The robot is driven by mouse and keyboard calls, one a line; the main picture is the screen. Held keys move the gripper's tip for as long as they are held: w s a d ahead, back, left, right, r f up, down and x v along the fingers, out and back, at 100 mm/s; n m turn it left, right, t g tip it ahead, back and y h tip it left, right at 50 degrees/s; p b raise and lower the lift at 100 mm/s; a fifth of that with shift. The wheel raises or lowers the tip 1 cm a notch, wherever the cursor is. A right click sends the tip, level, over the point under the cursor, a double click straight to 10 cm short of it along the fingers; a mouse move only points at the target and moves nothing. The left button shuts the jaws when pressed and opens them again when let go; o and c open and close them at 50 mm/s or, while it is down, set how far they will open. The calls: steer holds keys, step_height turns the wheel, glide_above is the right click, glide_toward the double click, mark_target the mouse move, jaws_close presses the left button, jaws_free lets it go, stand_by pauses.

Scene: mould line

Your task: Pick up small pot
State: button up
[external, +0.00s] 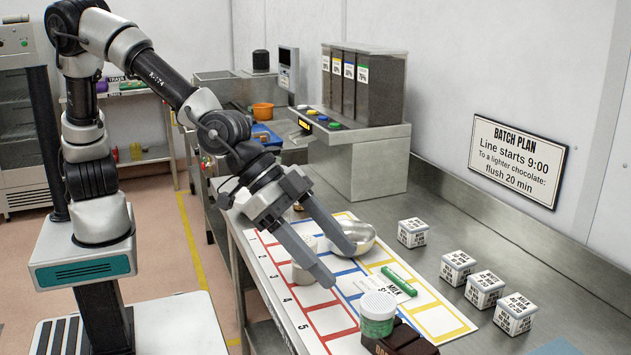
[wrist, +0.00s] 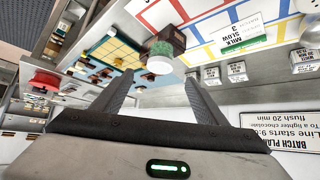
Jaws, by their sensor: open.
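A small pot with a green body and white lid (external: 377,312) stands upright near the front end of the marked sheet in the external view. In the wrist view the small pot (wrist: 160,60) shows just beyond and between my fingertips, lid towards the camera. My gripper (external: 341,268) is open and empty above the sheet, behind and left of the pot, with its fingers pointing down and forward. It also shows in the wrist view (wrist: 157,76). The fingers do not touch the pot.
A dark brown block (external: 407,343) is close beside the pot. A metal bowl (external: 362,236) and a white round container (external: 301,272) are near my fingers, partly hidden. A milk card with a green marker (external: 398,280) lies behind the pot. Several labelled cubes (external: 484,288) stand to the right.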

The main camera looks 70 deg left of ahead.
mark_target(365, 298)
steer(key=b+x, duration=0.2)
steer(key=x, duration=0.5)
steer(key=shift+w+f, duration=0.1)
steer(key=shift+f, duration=0.05)
steer(key=b+x, duration=0.1)
steer(key=x, duration=0.3)
steer(key=shift+f+b, duration=0.3)
steer(key=shift+f, duration=0.25)
steer(key=shift+w+d+f, duration=0.2)
